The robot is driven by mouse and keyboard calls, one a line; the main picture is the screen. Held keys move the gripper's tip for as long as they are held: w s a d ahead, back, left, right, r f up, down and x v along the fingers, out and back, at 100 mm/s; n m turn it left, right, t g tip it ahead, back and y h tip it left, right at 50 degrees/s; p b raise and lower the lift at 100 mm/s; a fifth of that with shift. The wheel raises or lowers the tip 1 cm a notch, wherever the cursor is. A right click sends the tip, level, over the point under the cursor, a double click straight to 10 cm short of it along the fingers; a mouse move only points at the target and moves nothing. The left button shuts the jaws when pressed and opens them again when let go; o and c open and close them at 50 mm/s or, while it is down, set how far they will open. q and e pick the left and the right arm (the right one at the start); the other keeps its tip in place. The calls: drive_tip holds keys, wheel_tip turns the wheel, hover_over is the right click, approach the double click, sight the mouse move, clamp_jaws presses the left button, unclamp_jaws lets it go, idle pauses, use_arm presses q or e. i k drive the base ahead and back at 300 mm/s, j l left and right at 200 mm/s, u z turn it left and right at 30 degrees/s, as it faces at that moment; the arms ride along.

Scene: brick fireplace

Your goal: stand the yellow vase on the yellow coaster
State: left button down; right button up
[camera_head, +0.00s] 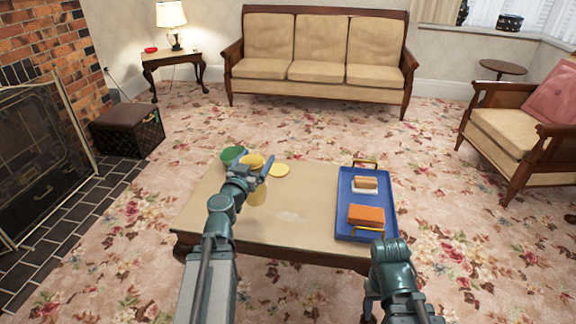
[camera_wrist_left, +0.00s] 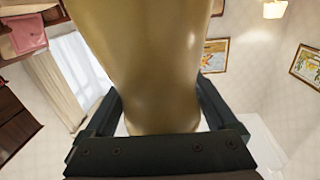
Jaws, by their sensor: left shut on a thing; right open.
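The yellow vase (camera_head: 252,160) is in my left gripper (camera_head: 257,172), above the left part of the low table. The left wrist view shows the vase (camera_wrist_left: 150,60) large between the two jaws of my left gripper (camera_wrist_left: 155,120), which are shut on it. The yellow coaster (camera_head: 280,169) lies flat on the table just right of the vase in the head view, clear of the gripper. My left gripper hides part of the vase. My right gripper (camera_head: 370,301) is low at the table's near right side, partly hidden by its own wrist; it is open.
A green round object (camera_head: 232,155) stands by the table's far left corner. A blue tray (camera_head: 347,205) with an orange block (camera_head: 366,215) and a tan and white item (camera_head: 365,184) is on the right of the table (camera_head: 290,230). The table's middle is bare. A pale yellowish patch (camera_head: 257,193) shows below my left gripper.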

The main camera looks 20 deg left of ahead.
sight(278, 169)
drive_tip(key=i+l+u, duration=0.1)
drive_tip(key=i+l, duration=0.75)
drive_tip(key=l, duration=0.3)
drive_tip(key=u, duration=0.05)
